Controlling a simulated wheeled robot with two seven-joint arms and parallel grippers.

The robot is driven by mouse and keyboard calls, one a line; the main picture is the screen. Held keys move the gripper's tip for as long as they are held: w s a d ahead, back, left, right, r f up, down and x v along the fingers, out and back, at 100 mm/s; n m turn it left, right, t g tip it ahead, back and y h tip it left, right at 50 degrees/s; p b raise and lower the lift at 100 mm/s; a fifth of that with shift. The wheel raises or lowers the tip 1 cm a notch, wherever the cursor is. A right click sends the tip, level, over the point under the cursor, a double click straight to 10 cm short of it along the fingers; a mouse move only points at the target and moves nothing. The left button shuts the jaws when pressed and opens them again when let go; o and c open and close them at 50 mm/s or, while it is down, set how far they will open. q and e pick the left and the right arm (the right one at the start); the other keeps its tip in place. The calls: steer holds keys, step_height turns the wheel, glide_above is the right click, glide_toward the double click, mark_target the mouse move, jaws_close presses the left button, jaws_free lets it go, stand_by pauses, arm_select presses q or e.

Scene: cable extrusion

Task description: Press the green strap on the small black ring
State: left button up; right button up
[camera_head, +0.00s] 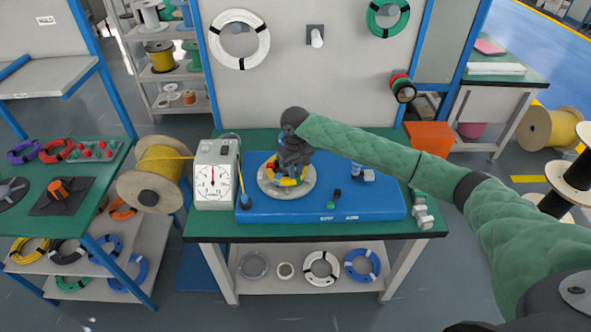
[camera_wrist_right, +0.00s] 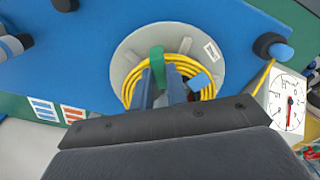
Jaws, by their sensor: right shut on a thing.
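A green strap (camera_wrist_right: 157,62) shows in the right wrist view, upright between the fingers of my right gripper (camera_wrist_right: 163,76), which are shut on it. The gripper is over a grey disc (camera_wrist_right: 127,72) that carries a coil of yellow cable (camera_wrist_right: 208,92). In the head view my right gripper (camera_head: 291,160) is above the same disc (camera_head: 266,186) and hides much of the coil. I cannot make out a small black ring for certain; the gripper covers the middle of the disc. My left gripper is not in view.
The disc rests on a blue board (camera_head: 385,205) on a green table (camera_head: 200,228). A white dial gauge (camera_head: 213,178) stands left of it. Small dark-topped parts (camera_head: 337,195) and a blue-grey part (camera_head: 365,176) are on the board's right. The board's front right is clear.

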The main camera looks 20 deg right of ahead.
steer(key=shift+f, duration=0.1)
stand_by(0.5)
steer(key=shift+s+f+p, duration=0.1)
steer(key=shift+p, duration=0.45)
stand_by(0.9)
stand_by(0.5)
steer(key=o, duration=0.9)
steer(key=shift+c, duration=0.2)
